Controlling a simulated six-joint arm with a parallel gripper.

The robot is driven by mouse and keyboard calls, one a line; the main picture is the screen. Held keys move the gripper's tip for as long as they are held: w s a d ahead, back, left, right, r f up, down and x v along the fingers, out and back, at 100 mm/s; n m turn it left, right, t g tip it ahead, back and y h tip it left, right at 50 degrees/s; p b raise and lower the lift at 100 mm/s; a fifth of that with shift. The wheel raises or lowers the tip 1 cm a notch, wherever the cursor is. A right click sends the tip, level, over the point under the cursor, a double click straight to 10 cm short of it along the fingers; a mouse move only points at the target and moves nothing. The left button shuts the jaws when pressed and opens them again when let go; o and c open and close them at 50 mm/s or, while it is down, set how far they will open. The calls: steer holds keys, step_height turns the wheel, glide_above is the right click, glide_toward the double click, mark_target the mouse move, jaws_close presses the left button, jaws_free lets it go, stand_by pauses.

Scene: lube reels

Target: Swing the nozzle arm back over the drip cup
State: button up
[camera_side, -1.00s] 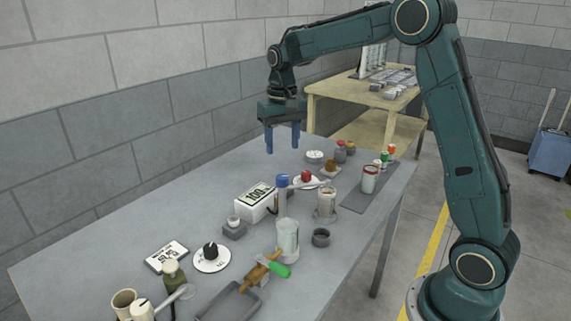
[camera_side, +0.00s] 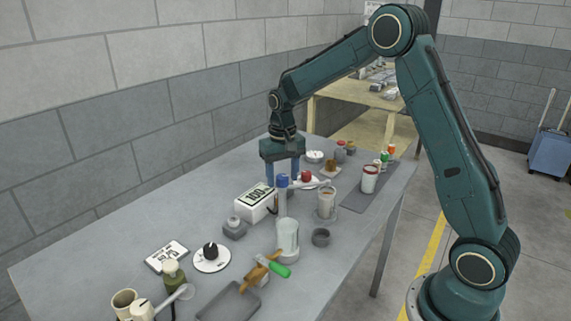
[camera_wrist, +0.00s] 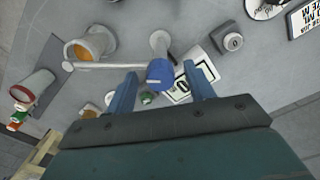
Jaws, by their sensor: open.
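The nozzle arm is a thin white bar (camera_wrist: 105,66) reaching from a blue-capped post (camera_side: 282,181). In the wrist view it runs left from the blue cap (camera_wrist: 160,73), over a cup with orange contents (camera_wrist: 85,50). That cup also stands right of the post in the side view (camera_side: 326,205). My gripper (camera_side: 282,180) is open and empty, pointing down close to the cap. In the wrist view the cap shows between the fingers; I cannot tell if they touch it.
A white box display (camera_side: 256,200) stands close left of the post. A red-lidded container (camera_side: 370,180) stands on a mat at right.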

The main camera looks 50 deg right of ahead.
jaws_close()
steer(key=shift+m, duration=0.4)
steer(key=m, duration=0.4)
steer(key=shift+a, duration=0.1)
steer(key=m, duration=0.4)
steer(key=shift+w+m, duration=0.1)
steer(key=shift+m, duration=0.2)
stand_by(0.4)
jaws_free()
